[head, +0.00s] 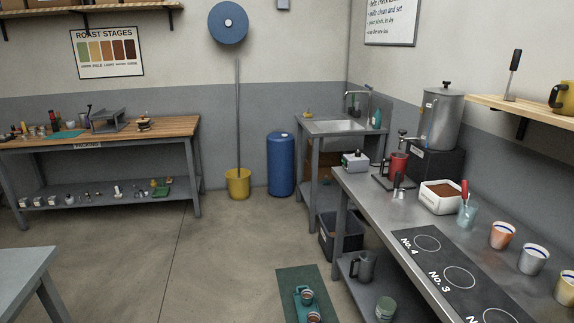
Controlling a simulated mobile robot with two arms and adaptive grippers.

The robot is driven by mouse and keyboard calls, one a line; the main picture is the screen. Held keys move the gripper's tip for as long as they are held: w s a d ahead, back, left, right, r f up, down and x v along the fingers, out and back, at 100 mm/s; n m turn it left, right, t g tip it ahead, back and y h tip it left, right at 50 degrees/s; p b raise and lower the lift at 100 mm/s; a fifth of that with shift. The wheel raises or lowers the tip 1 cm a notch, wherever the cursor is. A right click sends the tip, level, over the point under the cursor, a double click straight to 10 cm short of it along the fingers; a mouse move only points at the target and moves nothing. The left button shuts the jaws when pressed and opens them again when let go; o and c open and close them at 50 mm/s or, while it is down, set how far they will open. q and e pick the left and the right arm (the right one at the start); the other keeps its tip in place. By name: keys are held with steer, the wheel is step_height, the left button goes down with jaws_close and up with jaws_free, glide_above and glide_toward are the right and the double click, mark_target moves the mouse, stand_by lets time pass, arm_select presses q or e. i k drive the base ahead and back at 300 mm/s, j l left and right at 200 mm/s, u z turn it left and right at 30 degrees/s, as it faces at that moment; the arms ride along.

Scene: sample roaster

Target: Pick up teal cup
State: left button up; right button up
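A pale teal cup (467,216) stands upright on the steel counter at the right. A red-handled tool (464,190) stands in it, leaning a little. The cup is beside the white bin of brown grounds or beans (440,197) and left of an orange-red cup (502,235). Neither of my grippers is in view.
The steel counter (385,200) also holds a white cup (533,259), another cup at the right edge, a black numbered mat (432,245) and a large metal urn (441,115). Teal objects lie on a dark floor mat (290,280). A grey table (22,268) stands left; the middle floor is clear.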

mark_target(307, 295)
steer(key=i+z, duration=0.2)
steer(key=i, duration=0.3)
steer(key=i+j+z, duration=0.2)
steer(key=i, duration=0.35)
steer(key=i+j+z, duration=0.2)
steer(key=i, duration=0.3)
steer(key=i+j+z, duration=0.2)
steer(key=i+j, duration=0.3)
steer(key=z, duration=0.05)
